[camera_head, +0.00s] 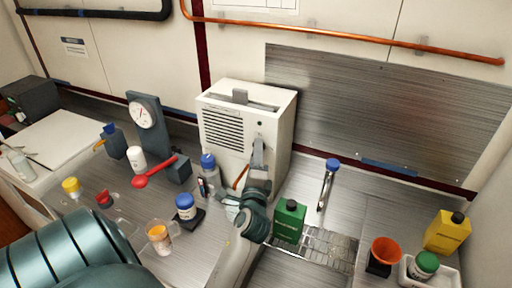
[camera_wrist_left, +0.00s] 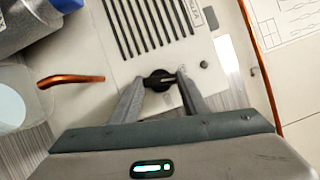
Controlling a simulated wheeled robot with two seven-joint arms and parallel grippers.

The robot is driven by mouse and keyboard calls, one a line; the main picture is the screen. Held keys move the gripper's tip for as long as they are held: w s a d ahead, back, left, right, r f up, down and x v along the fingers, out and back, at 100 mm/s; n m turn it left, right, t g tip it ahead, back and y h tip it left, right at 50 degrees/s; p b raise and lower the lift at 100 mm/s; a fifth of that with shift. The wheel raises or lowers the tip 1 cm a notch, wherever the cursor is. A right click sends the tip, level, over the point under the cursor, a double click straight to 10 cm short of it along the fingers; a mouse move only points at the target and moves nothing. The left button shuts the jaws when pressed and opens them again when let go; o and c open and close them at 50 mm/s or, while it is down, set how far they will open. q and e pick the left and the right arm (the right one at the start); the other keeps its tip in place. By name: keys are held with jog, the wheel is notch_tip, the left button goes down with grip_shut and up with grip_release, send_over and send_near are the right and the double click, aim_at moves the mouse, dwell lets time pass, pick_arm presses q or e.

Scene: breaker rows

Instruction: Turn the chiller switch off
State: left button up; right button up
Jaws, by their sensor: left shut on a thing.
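The chiller (camera_head: 224,165) is a white box with a slotted grille, standing against the back wall in the head view. Its front also fills much of the left wrist view. The switch (camera_wrist_left: 159,80) is a small black rotary knob with a pale mark, below the grille slots in the left wrist view. My left gripper (camera_wrist_left: 160,82) is shut on this knob, one finger on each side. In the head view my left gripper (camera_head: 258,152) is against the chiller's front and hides the knob. My right gripper is not in view.
A blue-capped bottle (camera_head: 208,169) stands close left of my left gripper. A copper tube (camera_wrist_left: 70,79) sticks out from the chiller's front. A green container (camera_head: 290,220) stands right of my wrist. A dial gauge (camera_head: 146,115) and red ladle (camera_head: 154,172) are further left.

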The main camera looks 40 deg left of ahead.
pick_arm(q)
jog(key=shift+r+n+g+h+p, duration=0.15)
jog(key=shift+n+g+h+p, duration=0.2)
jog(key=shift+n+p, duration=0.85)
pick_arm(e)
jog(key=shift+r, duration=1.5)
pick_arm(q)
jog(key=o, duration=1.1)
jog(key=shift+a, duration=0.1)
jog(key=shift+c, duration=0.2)
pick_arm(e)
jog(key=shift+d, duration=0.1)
